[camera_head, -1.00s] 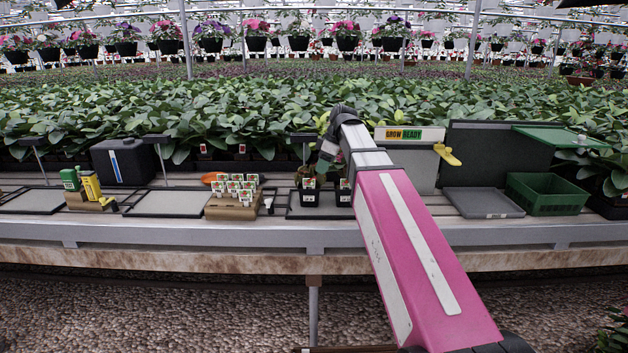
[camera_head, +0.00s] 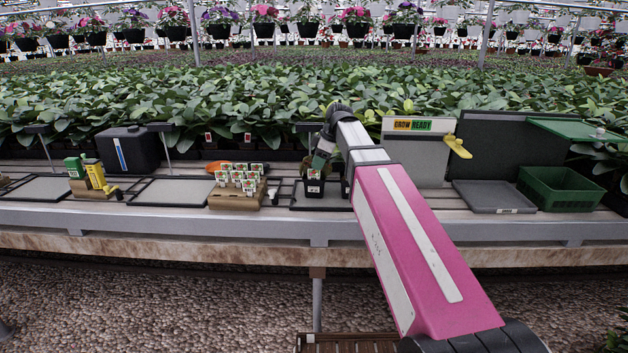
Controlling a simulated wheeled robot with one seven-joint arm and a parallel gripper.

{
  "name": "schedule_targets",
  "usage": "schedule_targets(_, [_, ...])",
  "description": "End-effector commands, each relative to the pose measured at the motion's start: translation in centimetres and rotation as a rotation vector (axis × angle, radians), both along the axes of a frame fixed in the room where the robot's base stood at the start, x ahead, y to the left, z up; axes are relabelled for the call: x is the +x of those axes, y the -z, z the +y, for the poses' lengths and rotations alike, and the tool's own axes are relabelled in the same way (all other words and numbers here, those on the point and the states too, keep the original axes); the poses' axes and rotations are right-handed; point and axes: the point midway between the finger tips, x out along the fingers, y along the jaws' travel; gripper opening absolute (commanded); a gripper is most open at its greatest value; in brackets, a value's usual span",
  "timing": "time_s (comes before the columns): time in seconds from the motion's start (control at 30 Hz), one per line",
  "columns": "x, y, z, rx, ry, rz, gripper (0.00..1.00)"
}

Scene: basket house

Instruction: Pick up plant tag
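Several white plant tags (camera_head: 238,177) with green and orange print stand in rows in a brown holder (camera_head: 232,201) on the bench, left of my arm. A dark pot (camera_head: 312,189) with a white label on its front stands to the right of the holder, on a dark tray. My gripper (camera_head: 320,163) points down just above this pot, to the right of the tags. It is small and partly hidden by my pink arm and by leaves, so its fingers cannot be made out. A second pot is mostly hidden behind my arm.
A grey tray (camera_head: 492,197) and green crate (camera_head: 560,187) are at right. Dense plants (camera_head: 230,105) stand behind.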

Motion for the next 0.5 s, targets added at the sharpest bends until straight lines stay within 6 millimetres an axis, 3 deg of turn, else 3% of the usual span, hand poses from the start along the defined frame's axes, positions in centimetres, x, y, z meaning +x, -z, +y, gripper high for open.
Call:
schedule_targets(0.23, [0.2,3.0,1.3,-0.001,-0.001,0.002,0.36])
schedule_targets(0.5, [0.2,3.2,1.4,0.000,0.000,0.000,0.33])
